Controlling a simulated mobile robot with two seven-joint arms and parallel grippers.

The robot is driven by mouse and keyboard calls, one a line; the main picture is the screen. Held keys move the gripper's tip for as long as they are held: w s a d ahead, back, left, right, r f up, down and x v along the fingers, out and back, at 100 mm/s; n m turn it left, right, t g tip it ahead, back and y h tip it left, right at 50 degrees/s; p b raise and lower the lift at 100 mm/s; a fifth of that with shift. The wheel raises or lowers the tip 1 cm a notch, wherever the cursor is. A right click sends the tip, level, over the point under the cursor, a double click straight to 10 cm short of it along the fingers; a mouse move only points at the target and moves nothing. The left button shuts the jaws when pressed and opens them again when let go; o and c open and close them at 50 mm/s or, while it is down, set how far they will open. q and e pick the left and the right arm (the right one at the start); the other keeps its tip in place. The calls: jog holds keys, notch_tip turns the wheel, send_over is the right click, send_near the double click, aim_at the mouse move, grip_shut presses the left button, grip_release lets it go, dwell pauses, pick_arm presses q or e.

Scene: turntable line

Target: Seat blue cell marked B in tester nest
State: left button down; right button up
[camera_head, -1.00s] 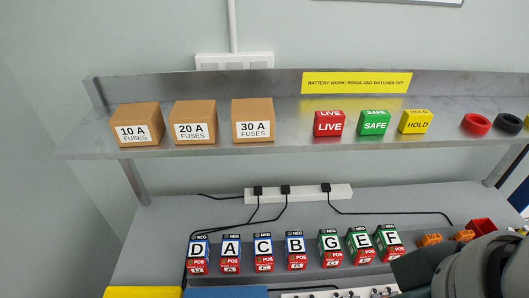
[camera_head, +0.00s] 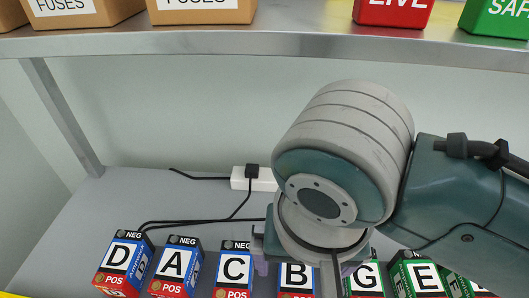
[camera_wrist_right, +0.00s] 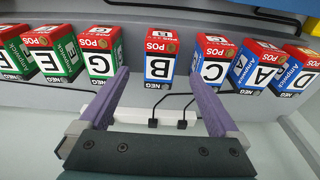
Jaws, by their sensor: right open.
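The blue cell marked B (camera_head: 296,274) stands upright in the row on the bench, partly covered by my right wrist in the head view. In the right wrist view, cell B (camera_wrist_right: 160,62) appears upside down, between and beyond the two purple fingers. My right gripper (camera_wrist_right: 160,76) is open and empty, with one finger towards each side of B. In the head view the right gripper (camera_head: 298,268) hangs over B, its fingers partly hidden. I cannot tell how far the fingertips are from B. My left gripper is out of view. I cannot make out the tester nest.
Blue cell C (camera_head: 234,267) and green cell G (camera_head: 366,275) flank B closely. Cells D (camera_head: 122,264), A (camera_head: 176,264) and E (camera_head: 420,276) stand further out. The metal shelf (camera_head: 200,41) runs above. Black cables lead to a white power strip (camera_head: 240,179) behind.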

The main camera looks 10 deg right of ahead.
aim_at(297, 274)
jog(key=f, duration=0.2)
jog(key=w+f+b, duration=0.1)
jog(key=f, duration=0.3)
jog(key=shift+w+d+f, duration=0.15)
jog(key=shift+w+d, duration=0.1)
jog(key=shift+f, duration=0.2)
dwell(0.4)
jog(key=shift+c, duration=0.3)
grip_shut()
dwell(0.4)
